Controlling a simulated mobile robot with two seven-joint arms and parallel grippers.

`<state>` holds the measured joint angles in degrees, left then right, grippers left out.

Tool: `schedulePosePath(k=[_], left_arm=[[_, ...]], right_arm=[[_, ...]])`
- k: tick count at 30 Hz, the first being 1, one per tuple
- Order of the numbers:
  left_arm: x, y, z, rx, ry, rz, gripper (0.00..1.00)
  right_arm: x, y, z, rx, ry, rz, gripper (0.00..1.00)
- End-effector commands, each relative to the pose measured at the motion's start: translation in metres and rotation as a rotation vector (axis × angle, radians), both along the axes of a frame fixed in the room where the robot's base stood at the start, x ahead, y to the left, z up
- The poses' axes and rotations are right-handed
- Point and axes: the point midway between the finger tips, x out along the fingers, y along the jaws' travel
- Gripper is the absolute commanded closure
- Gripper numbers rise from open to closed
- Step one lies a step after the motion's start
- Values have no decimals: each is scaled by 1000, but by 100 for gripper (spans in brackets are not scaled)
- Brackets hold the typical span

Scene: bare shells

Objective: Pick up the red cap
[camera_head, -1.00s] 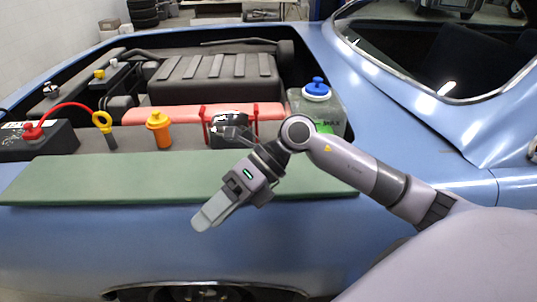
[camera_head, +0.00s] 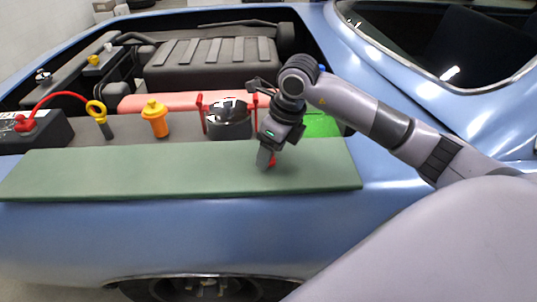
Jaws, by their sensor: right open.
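A small red thing, which looks like the red cap (camera_head: 273,160), shows at the green mat, mostly hidden behind my right gripper's finger. My right gripper (camera_head: 266,160) points down over the mat, its fingertips beside the red cap. It is open; I cannot tell whether the cap lies between the fingers. Another red piece, a clamp on a red cable (camera_head: 23,124), sits on the black battery at the far left. My left gripper is not in view.
The green mat (camera_head: 110,172) lies along the blue car's fender. Behind it stand an orange bottle (camera_head: 156,120), a yellow-ringed dipstick (camera_head: 98,112) and a dark round container (camera_head: 228,122) in a red holder. My arm hides most of the blue-capped reservoir. The mat's left part is clear.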

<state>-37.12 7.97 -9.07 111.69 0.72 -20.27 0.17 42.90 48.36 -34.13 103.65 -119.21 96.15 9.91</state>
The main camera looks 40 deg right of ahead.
Motion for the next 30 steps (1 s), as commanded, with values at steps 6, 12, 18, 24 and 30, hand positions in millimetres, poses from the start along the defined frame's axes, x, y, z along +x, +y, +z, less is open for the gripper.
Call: schedulePosePath(k=[6, 12, 18, 24, 30], left_arm=[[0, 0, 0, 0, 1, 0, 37], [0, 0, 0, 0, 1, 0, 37], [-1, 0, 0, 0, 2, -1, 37], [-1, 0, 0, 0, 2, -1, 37], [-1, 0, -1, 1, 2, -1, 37]], right_arm=[[1, 1, -6, 1, -1, 0, 38], [1, 1, -6, 1, -1, 0, 74], [1, 1, -6, 1, -1, 0, 97], [1, 1, -6, 1, -1, 0, 97], [2, 1, 1, 1, -3, 1, 97]])
